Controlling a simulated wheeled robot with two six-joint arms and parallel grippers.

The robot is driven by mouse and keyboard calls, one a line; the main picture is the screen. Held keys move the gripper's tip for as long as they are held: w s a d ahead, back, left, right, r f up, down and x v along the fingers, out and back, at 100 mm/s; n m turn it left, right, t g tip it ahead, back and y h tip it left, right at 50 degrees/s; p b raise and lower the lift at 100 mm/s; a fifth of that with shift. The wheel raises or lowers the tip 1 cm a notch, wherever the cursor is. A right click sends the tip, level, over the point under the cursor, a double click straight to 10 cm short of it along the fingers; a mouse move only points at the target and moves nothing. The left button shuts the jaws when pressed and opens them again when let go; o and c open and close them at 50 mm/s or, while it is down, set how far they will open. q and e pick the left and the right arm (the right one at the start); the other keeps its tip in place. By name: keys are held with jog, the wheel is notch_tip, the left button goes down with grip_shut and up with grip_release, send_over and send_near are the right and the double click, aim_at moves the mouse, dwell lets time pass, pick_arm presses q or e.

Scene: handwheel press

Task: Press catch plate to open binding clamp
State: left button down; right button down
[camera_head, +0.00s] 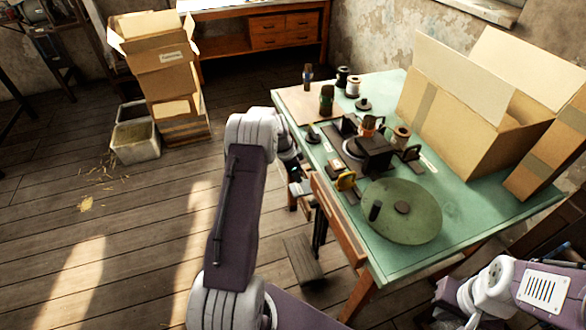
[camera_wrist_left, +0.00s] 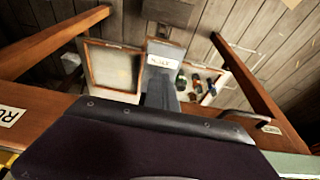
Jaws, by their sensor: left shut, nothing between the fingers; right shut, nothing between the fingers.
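A dark press-like mechanism (camera_head: 376,155) stands on the green table, with a round grey part beside it and a large green disc (camera_head: 402,211) in front. I cannot tell which part is the catch plate or the binding clamp. My left gripper (camera_head: 302,187) is shut and empty beside the table's left edge, partly hidden by my wrist. In the left wrist view, a dark panel fills the front, with a labelled grey post (camera_wrist_left: 160,75) behind it. My right gripper (camera_head: 447,293) is shut and empty at the lower right, off the table.
Open cardboard boxes (camera_head: 457,112) stand on the table's back right. Spools and small dark bottles (camera_head: 327,100) stand at its back left. Below the table edge, the left wrist view shows a tray (camera_wrist_left: 113,68) and wooden bars.

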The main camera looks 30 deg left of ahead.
aim_at(300, 189)
pick_arm(q)
notch_tip(300, 189, down, 4)
jog(key=shift+f, duration=0.2)
